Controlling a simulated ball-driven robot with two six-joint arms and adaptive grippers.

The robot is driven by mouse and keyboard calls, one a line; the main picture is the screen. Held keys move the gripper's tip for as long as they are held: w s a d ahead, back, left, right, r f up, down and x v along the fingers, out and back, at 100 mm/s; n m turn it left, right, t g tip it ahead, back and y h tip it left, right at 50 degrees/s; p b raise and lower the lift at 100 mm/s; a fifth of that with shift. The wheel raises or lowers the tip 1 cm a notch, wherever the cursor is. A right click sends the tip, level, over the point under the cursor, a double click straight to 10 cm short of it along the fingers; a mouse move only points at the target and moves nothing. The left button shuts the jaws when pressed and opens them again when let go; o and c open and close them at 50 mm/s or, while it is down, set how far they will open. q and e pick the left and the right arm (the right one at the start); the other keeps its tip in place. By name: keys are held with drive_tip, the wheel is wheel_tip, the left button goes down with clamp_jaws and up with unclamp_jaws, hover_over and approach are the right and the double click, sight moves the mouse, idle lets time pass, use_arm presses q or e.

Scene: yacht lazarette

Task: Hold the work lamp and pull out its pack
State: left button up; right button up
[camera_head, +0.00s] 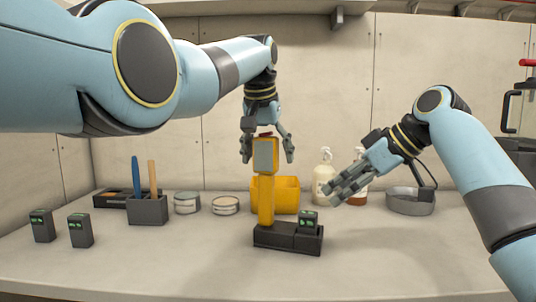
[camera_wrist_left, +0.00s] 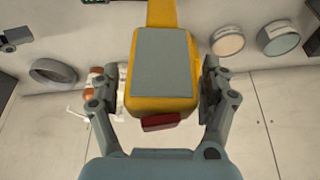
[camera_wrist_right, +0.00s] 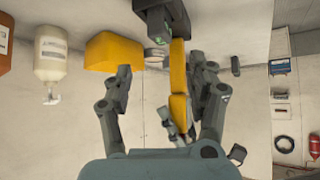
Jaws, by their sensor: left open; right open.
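The yellow work lamp (camera_head: 266,195) stands upright with a grey panel on its head and a red part on top. Its lower end meets a dark base (camera_head: 275,239); a dark block with green lights (camera_head: 308,221) sits on the base's right part. Whether a pack is inside the lamp's foot is hidden. My left gripper (camera_head: 268,155) is open, pointing down, its fingers either side of the lamp head (camera_wrist_left: 163,68) with gaps showing. My right gripper (camera_head: 342,192) is open and empty, right of the lamp; its wrist view shows the lamp (camera_wrist_right: 178,75) beyond its fingers.
Two dark packs with green lights (camera_head: 80,230) stand at the bench's left. The front right bench (camera_head: 400,255) is clear.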

use_arm(q)
drive_tip(key=shift+w+f, duration=0.1)
drive_tip(key=shift+f, duration=0.15)
clamp_jaws()
idle(0.5)
drive_tip(key=c, duration=0.7)
unclamp_jaws()
drive_tip(key=c, duration=0.8)
drive_tip(key=shift+c, duration=0.2)
